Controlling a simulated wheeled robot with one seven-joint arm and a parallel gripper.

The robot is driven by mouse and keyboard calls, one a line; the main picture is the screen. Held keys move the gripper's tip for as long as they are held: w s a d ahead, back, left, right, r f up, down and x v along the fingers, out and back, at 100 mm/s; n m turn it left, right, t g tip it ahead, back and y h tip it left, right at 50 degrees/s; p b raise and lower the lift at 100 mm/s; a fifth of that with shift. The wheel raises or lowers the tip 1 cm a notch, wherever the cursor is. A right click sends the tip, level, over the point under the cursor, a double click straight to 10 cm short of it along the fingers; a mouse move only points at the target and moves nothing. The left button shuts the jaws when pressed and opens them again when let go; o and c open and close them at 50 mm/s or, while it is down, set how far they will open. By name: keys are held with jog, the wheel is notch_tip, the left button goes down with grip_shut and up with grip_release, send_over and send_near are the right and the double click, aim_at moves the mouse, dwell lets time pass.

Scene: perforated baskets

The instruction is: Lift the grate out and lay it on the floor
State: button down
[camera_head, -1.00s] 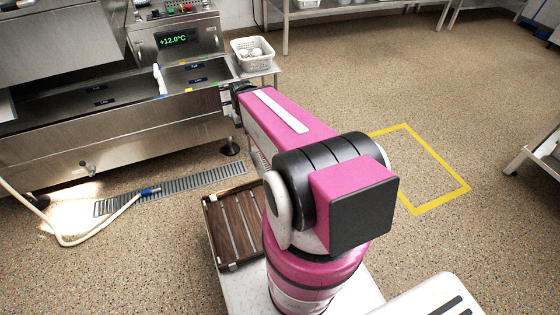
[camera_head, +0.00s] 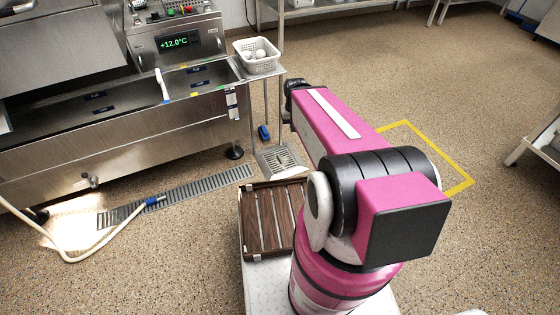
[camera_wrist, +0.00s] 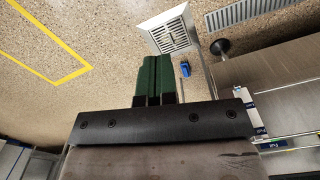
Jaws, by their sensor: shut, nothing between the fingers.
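The square metal grate (camera_head: 283,159) lies in a light frame in the floor, near the foot of the small side stand. It also shows in the wrist view (camera_wrist: 174,37), at the top, with its slots visible. It looks seated in its frame. My gripper (camera_wrist: 158,62) has green fingers pressed together with nothing between them. In the wrist view its tips are just left of and below the grate, apart from it. In the head view my pink arm hides the fingers.
A yellow rectangle (camera_head: 455,158) marks clear floor at right. A long slotted channel drain (camera_head: 185,194) and a white hose (camera_head: 110,240) lie at left. A small blue object (camera_head: 263,132) stands near the grate. A slatted wooden crate (camera_head: 266,222) is beside my arm.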

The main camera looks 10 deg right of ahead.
dwell(0.3)
jog(key=c, duration=1.2)
grip_release()
jog(key=shift+w+f, duration=0.2)
jog(key=shift+w, duration=0.15)
jog(key=shift+o, duration=1)
jog(key=w+f, duration=0.8)
jog(key=w, duration=0.2)
jog(key=shift+f+n, duration=0.2)
jog(key=shift+n, duration=0.1)
jog(key=n, duration=0.2)
send_over(280, 158)
notch_tip(280, 158, down, 35)
jog(key=shift+s+f, duration=0.15)
jog(key=shift+f, duration=5.1)
